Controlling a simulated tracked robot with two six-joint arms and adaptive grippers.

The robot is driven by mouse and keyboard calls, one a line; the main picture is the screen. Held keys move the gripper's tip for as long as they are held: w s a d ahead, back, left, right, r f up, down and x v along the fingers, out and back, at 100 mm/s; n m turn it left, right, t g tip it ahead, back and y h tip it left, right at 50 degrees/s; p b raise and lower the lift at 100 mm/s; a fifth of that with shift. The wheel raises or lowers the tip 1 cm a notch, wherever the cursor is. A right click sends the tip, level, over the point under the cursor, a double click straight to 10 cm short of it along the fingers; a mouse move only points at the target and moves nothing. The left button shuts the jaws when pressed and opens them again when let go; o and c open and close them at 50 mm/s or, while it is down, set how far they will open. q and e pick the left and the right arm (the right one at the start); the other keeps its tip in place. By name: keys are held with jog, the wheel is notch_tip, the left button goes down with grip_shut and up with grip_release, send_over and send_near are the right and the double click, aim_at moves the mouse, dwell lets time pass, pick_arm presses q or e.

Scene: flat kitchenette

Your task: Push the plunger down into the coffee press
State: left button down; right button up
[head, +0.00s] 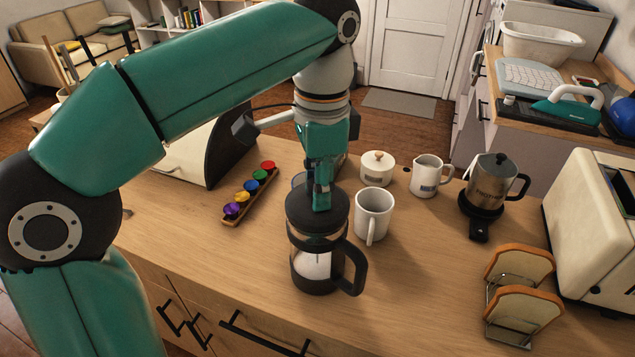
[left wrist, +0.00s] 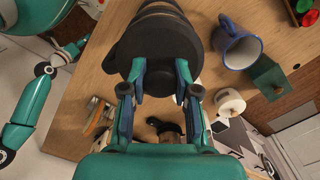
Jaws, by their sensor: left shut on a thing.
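The coffee press (head: 316,264) stands upright on the wooden counter, with a glass body, black lid, black base and black handle at its right. My left gripper (head: 322,203) points down from above and is shut on the plunger knob, just over the lid. The fingers mostly hide the knob, and I cannot tell how much rod is above the lid. In the left wrist view, the left gripper (left wrist: 160,85) has a finger on each side of the knob, against the round black lid (left wrist: 155,45). Part of my right arm shows there; its gripper is too small to read.
A white mug (head: 374,214) stands close right of the press. A lidded pot (head: 377,168), a white jug (head: 425,178) and a steel pot (head: 492,182) are behind and right. A rack with colourful pieces (head: 248,194) lies left; toast (head: 525,305) stands front right.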

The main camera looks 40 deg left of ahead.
pick_arm(q)
jog(key=c, duration=0.8)
grip_release()
jog(key=shift+t, duration=0.3)
jog(key=shift+s+d+r+p, duration=0.15)
jog(key=shift+r+p, duration=2.1)
jog(key=shift+r, duration=1.3)
jog(key=shift+s+a+r+p, duration=0.15)
jog(key=shift+r+p, duration=2.05)
jog(key=shift+r, duration=1.35)
jog(key=shift+s+d+r+p, duration=0.15)
jog(key=shift+r+p, duration=2.1)
jog(key=shift+r, duration=1.3)
